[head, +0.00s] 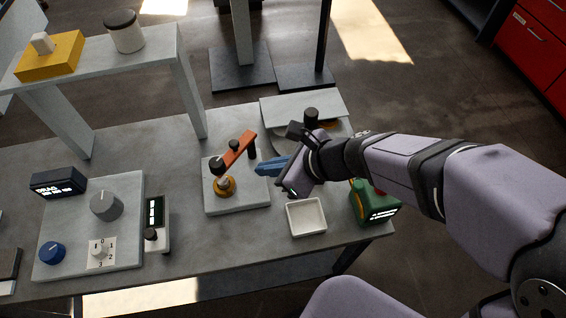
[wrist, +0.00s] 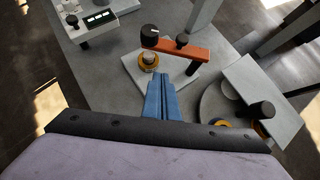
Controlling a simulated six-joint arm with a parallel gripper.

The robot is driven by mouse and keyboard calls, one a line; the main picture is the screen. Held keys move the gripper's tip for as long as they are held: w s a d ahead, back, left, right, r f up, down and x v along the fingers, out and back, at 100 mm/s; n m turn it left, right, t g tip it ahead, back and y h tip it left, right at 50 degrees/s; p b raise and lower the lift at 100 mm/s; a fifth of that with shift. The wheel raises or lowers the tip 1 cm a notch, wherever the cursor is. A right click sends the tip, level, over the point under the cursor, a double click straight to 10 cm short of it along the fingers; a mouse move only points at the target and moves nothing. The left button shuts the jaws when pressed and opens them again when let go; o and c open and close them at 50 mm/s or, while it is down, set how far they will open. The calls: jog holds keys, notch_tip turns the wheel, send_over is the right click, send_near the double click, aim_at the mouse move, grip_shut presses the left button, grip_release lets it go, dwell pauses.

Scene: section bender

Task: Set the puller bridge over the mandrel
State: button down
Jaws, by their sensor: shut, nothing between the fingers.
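An orange bar (head: 238,150), which I take to be the puller bridge, spans above a light grey base plate (head: 240,197). It carries a black knob at its near end and a smaller one near its middle, with a dark post under its far end. A gold collar with a metal core (head: 224,186), perhaps the mandrel, sits on the plate close below the near end; the bar also shows in the wrist view (wrist: 178,48). Whether they touch is unclear. My gripper (head: 262,168) has blue fingers, shut and empty, beside the plate's right side, apart from the bar.
A white tray (head: 306,217) and a green device (head: 374,203) stand near the right table edge. A round grey fixture with a black post (wrist: 262,110) and gold ring is at the right. A control panel (head: 90,225) lies left; a raised shelf (head: 110,62) stands behind.

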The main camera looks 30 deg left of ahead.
jog(key=shift+p+v, duration=0.3)
jog(key=shift+v, duration=2.45)
jog(key=shift+s, duration=0.1)
jog(key=s+d+f+n+h, duration=0.1)
jog(key=d+f+n+h, duration=0.65)
jog(key=d+n, duration=1)
jog(key=w+d+f, duration=0.1)
jog(key=w+d, duration=0.1)
jog(key=d, duration=0.6)
jog(key=w+d+f+h, duration=0.1)
jog(key=w+d, duration=0.1)
jog(key=d, duration=0.7)
jog(key=shift+w+d+f+t, duration=0.15)
jog(key=shift+w+f+t, duration=0.1)
jog(key=shift+t, duration=0.15)
